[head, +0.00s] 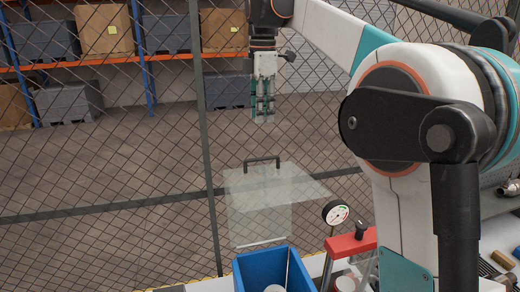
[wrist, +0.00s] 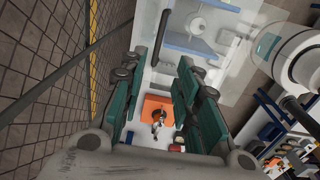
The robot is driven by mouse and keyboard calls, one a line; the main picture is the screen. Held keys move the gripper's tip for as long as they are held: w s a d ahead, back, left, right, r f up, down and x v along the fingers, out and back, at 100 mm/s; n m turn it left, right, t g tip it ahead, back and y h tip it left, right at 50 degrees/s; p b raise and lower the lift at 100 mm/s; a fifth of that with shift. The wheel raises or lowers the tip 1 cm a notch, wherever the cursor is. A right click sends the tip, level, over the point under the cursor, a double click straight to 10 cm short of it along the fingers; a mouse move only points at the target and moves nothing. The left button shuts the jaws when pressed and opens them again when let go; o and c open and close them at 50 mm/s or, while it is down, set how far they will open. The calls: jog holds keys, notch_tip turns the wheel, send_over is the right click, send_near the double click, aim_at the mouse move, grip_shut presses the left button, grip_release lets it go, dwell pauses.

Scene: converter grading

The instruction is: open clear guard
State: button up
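The clear guard (head: 258,212) is a see-through box with a dark bar handle (head: 262,161) on top. It stands behind the blue bin, and its top panel looks level. In the wrist view the clear guard (wrist: 225,45) is at the top, and its dark handle (wrist: 161,36) shows beyond the fingertips. My gripper (head: 263,112) hangs fingers down, above and apart from the handle. In the wrist view my gripper (wrist: 157,75) has its teal fingers spread, with nothing held between them.
A blue bin (head: 260,272) stands in front of the guard. A red-topped stand (head: 350,244) and a round dial gauge (head: 336,213) are to its right. An orange block (wrist: 157,106) shows below my fingers. A mesh fence (head: 110,165) runs behind.

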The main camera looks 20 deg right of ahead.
jog(key=f, duration=0.8)
jog(key=f+p, duration=0.1)
jog(key=f, duration=0.3)
jog(key=shift+w+f, duration=0.25)
jog(key=shift+f, duration=0.1)
jog(key=shift+c, duration=0.3)
grip_shut()
